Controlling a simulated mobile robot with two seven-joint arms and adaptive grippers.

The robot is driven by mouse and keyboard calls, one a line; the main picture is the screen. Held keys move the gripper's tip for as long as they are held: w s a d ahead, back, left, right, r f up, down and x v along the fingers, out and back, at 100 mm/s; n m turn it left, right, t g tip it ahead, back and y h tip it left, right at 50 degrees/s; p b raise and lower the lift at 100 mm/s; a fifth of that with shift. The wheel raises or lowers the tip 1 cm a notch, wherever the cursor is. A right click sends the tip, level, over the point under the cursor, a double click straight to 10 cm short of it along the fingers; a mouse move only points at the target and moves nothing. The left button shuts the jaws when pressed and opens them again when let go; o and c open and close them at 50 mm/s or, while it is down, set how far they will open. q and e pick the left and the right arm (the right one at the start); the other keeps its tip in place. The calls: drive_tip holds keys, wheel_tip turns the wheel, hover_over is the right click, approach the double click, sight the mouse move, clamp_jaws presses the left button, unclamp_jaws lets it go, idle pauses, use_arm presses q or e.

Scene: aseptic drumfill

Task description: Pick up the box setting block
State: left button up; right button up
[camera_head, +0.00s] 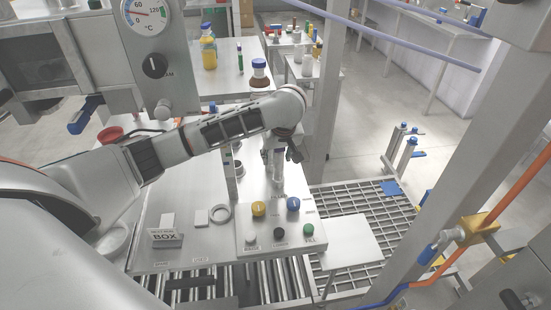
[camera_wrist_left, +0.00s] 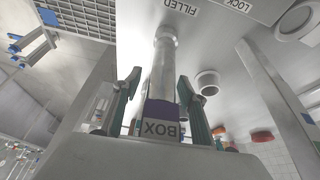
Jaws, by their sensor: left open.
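The box setting block (camera_wrist_left: 162,112) shows in the left wrist view as a purple block with a white label reading BOX. It lies in line with the space between the two fingers of my left gripper (camera_wrist_left: 157,92), which are apart on either side of it. A silver cylinder (camera_wrist_left: 164,62) extends beyond the block. In the head view my left gripper (camera_head: 291,150) is above the steel table, beside an upright silver post (camera_head: 274,168). I cannot make out the block in the head view. My right gripper is not in view.
A control panel (camera_head: 262,236) carries several coloured knobs and buttons. Floor grating (camera_head: 370,215) lies to the right.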

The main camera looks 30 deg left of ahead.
use_arm(q)
drive_tip(key=shift+c, duration=0.4)
clamp_jaws()
